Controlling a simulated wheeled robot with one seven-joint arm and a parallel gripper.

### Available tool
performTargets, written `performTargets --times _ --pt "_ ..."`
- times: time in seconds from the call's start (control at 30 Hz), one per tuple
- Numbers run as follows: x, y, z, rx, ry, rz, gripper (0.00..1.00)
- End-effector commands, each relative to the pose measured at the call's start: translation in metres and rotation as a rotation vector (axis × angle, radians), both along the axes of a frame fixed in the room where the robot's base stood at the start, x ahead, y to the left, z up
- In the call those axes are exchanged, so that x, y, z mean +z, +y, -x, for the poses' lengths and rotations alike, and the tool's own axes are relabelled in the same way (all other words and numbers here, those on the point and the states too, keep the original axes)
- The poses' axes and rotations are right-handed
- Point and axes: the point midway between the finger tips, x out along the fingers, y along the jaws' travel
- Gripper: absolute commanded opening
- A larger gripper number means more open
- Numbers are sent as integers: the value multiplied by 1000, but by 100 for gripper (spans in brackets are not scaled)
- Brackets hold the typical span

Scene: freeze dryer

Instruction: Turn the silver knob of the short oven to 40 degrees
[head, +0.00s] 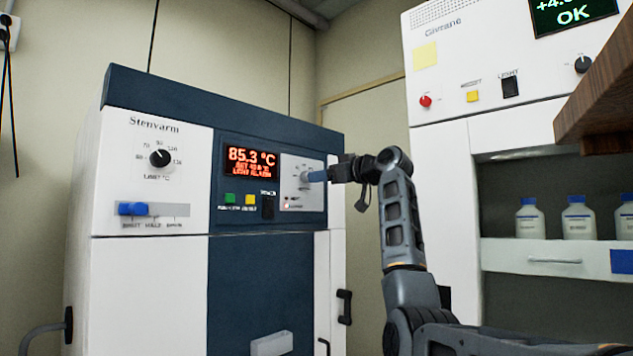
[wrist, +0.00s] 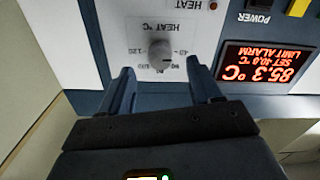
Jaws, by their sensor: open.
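The short oven (head: 150,195) is the white and dark blue Stenvarm unit at left in the head view. Its silver knob (wrist: 160,50) is on the panel marked HEAT °C, upside down in the wrist view. My gripper (wrist: 160,70) is open, with its blue fingers on either side of the knob and gaps beside it. Contact is not visible. In the head view my gripper (head: 314,175) is at the panel and partly hides the knob. The red display (head: 250,161) reads 85.3 °C, set 40.0 °C, limit alarm. The knob's exact pointing is unclear.
A black limit knob (head: 159,158) and a blue slider (head: 132,209) are on the oven's left panel. Green and yellow buttons and a black power switch (head: 268,207) sit below the display. A taller white unit (head: 440,160) with bottles stands at right, beside a brown wooden edge (head: 605,90).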

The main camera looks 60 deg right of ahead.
Motion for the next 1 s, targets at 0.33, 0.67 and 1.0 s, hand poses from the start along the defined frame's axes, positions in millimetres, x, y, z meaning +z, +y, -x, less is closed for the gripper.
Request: performTargets --times 0.33,0.67,1.0 --pt "-1 8 33 0 1 0 63" --pt "-1 8 33 0 1 0 63" --pt "-12 8 28 -1 4 -10 63"
